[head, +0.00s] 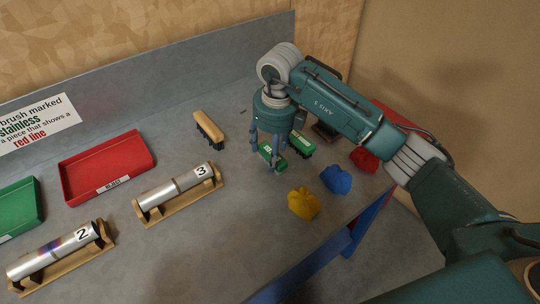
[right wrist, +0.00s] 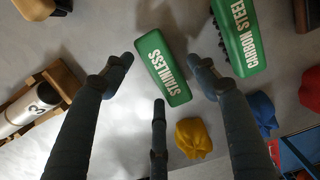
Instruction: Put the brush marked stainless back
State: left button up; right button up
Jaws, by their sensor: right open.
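The brush marked stainless (head: 267,152) has a green back and lies on the grey bench beneath my right gripper. Its white STAINLESS lettering (right wrist: 163,67) reads clearly in the right wrist view. My right gripper (head: 268,158) points down over this brush. In the right wrist view its three fingers (right wrist: 161,72) are spread open, one to each side of the brush and one near its lower end. I cannot tell how far the fingertips are above the bench. My left gripper is not in view.
A green brush marked carbon steel (right wrist: 236,38) lies close on the right. A wooden-backed brush (head: 208,126) lies left. Yellow (head: 304,203), blue (head: 336,179) and red (head: 363,160) lumps are near the right edge. A red tray (head: 107,193), green tray (head: 38,212) and tubes on stands fill the left.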

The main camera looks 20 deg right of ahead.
notch_tip(320, 180, up, 10)
jog(key=s+b, duration=0.1)
jog(key=shift+d+f+b, duration=0.15)
jog(key=shift+d+b, duration=0.05)
jog(key=shift+b, duration=0.1)
jog(key=shift+s, duration=0.1)
